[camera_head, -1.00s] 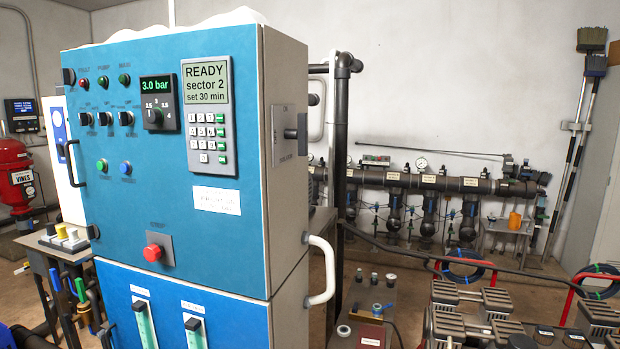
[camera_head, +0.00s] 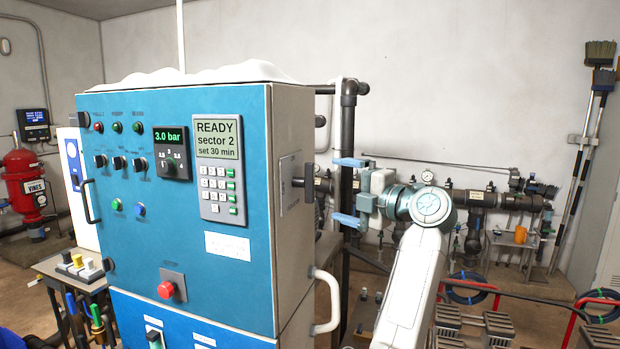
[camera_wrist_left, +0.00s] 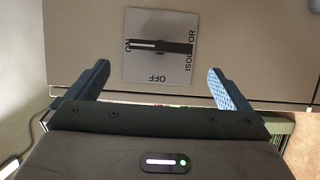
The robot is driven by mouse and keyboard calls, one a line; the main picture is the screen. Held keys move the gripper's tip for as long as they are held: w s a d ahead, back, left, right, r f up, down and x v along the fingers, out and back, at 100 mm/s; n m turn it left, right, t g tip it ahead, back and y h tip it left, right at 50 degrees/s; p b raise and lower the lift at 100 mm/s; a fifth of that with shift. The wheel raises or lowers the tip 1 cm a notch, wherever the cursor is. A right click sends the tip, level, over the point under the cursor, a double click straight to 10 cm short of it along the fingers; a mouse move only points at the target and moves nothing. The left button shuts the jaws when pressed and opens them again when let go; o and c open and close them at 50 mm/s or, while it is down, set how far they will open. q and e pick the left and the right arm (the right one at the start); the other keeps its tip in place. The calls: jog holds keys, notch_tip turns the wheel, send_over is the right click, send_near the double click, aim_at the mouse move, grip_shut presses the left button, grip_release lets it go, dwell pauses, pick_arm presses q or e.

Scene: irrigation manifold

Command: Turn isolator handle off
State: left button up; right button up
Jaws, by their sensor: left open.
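The isolator handle (camera_head: 298,182) is a dark bar on the right side wall of the blue control cabinet. One end of the bar, with a white line, covers part of the lettering at the plate's left edge. My left gripper (camera_head: 347,191) is open and empty, to the right of the handle and apart from it, facing the side wall. In the wrist view its blue fingers (camera_wrist_left: 160,80) are spread either side of the plate. My right gripper is not in view.
The control cabinet (camera_head: 180,255) has buttons, a keypad and a red stop button (camera_head: 167,289) on its front. A white grab handle (camera_head: 327,300) sticks out below the isolator. A dark vertical pipe (camera_head: 347,130) stands behind my gripper. Pipework with gauges runs along the back wall.

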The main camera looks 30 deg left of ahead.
aim_at(313, 183)
pick_arm(q)
jog(key=a+p, duration=0.1)
jog(key=a, duration=0.2)
jog(key=w+a+p, duration=0.1)
jog(key=a+p, duration=0.1)
jog(key=a, duration=0.1)
jog(key=a+p, duration=0.2)
jog(key=a, duration=0.1)
jog(key=shift+w+a, duration=0.25)
jog(key=shift+w+a+f, duration=0.1)
jog(key=shift+a, duration=0.05)
